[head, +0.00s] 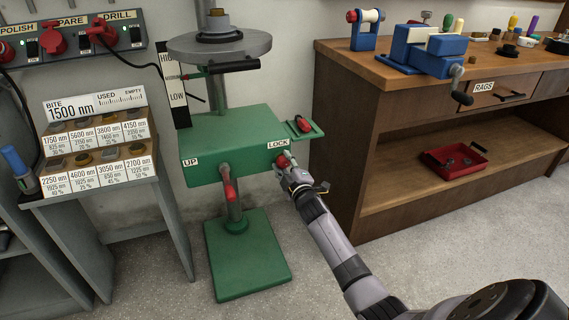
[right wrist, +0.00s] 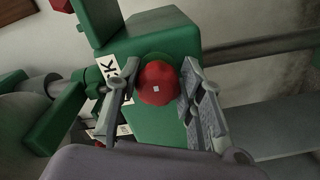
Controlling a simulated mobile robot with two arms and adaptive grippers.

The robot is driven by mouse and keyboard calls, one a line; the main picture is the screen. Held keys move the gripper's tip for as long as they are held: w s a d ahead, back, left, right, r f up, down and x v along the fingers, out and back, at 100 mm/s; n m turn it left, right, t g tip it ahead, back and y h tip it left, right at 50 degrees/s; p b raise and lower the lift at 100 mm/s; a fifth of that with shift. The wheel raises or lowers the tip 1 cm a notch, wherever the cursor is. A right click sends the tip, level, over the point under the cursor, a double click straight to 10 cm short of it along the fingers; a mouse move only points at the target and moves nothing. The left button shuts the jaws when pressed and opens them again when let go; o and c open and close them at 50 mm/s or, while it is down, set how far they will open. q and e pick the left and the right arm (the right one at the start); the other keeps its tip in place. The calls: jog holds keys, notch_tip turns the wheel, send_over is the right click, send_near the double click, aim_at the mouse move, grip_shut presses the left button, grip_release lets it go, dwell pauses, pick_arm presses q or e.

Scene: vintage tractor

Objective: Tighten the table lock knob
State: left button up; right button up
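The lock knob (head: 283,160) is a red ball on the front right of the green drill press table bracket (head: 225,153), beside the LOCK label (head: 278,143). My right gripper (head: 287,168) is at this knob. In the right wrist view the red knob (right wrist: 157,83) has a small white square on its face and sits between the two fingertips of my right gripper (right wrist: 160,75). The fingers appear to touch it on both sides, with no clear gap. My left gripper is in neither view.
A red-handled lever (head: 229,188) hangs below the bracket near the UP label. The wooden workbench (head: 340,120) stands close to my right arm.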

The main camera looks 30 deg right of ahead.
jog(key=o, duration=0.4)
jog(key=shift+s, duration=0.1)
jog(key=v, duration=1.2)
dwell(0.3)
